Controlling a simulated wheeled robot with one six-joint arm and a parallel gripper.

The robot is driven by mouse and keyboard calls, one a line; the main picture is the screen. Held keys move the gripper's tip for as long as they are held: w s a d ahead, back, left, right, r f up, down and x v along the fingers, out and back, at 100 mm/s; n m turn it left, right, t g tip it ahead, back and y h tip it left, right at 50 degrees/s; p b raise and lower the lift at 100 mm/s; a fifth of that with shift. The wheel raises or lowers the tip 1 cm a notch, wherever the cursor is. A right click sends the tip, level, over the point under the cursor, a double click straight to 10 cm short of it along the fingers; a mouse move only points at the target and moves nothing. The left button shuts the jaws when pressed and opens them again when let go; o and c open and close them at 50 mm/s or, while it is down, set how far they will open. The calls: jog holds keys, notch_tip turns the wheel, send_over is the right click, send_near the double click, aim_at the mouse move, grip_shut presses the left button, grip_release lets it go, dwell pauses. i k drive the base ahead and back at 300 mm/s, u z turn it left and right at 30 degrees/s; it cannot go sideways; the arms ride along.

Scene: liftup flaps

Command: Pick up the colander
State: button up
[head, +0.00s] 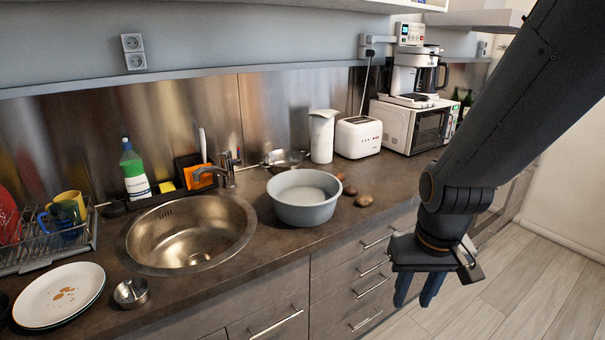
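No vessel in the head view shows clear colander holes. A shiny metal bowl (286,159), perhaps the colander, sits at the back of the counter, partly hidden by a large pale grey basin (304,212). The basin stands upright near the counter's front edge, right of the sink. My gripper (417,300) hangs fingers down in front of the drawers, to the right of the basin and apart from it. Its two blue fingers are spread with nothing between them.
The sink (190,240) and faucet (224,170) lie left of the basin. Several brown round items (363,200) lie right of it. A white jug (322,136), toaster (358,137) and microwave (412,125) stand behind. Plates (58,293) and a small metal cup (131,293) are front left.

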aim_at(277, 161)
jog(key=z, duration=0.45)
jog(key=k, duration=1.05)
jog(key=z, duration=0.6)
jog(key=i, duration=0.9)
jog(key=u, duration=0.55)
jog(key=i, duration=0.8)
jog(key=u, duration=1.25)
jog(key=i, duration=0.8)
jog(key=u, duration=0.05)
